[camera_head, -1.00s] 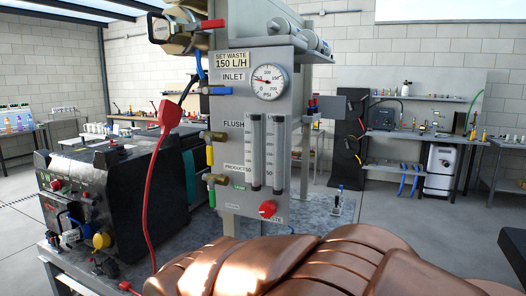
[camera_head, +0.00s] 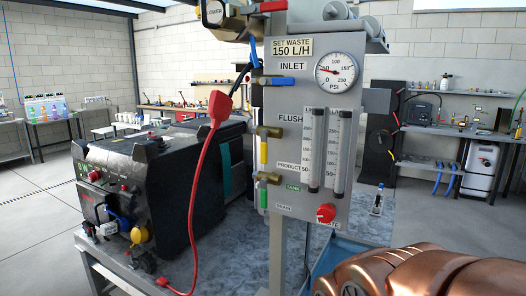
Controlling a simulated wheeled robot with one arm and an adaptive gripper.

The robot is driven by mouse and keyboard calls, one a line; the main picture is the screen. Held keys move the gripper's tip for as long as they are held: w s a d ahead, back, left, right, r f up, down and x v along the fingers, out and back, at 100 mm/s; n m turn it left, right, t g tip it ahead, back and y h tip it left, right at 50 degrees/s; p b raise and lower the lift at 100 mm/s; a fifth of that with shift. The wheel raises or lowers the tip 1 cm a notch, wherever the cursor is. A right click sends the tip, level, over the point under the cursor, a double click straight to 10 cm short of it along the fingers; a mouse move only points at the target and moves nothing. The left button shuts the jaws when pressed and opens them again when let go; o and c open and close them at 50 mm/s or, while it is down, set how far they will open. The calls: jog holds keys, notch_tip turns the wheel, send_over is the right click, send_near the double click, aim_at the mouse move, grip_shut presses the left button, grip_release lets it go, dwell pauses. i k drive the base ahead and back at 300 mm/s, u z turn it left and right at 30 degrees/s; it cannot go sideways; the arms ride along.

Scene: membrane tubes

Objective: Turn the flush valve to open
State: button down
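The flush valve is on the left edge of the grey panel (camera_head: 300,215), beside the FLUSH label (camera_head: 291,119). It has a brass body (camera_head: 268,131) and a yellow lever (camera_head: 264,152) that points straight down. Below it is a similar brass valve with a green lever (camera_head: 263,194), which also hangs down. Above, at INLET, a blue lever (camera_head: 287,81) lies level. My gripper is not in view. Only a copper-coloured part of my arm shows at the bottom right, below and right of the panel.
A black machine (camera_head: 165,190) stands on the bench left of the panel. A red cable (camera_head: 194,210) hangs in front of it, near the valves. A gauge (camera_head: 337,72), two flow tubes and a red knob (camera_head: 326,213) are on the panel. Floor at left is clear.

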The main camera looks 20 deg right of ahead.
aim_at(263, 134)
jog(key=k, duration=1.15)
jog(key=u, duration=0.85)
jog(key=i, duration=0.85)
jog(key=u, duration=0.55)
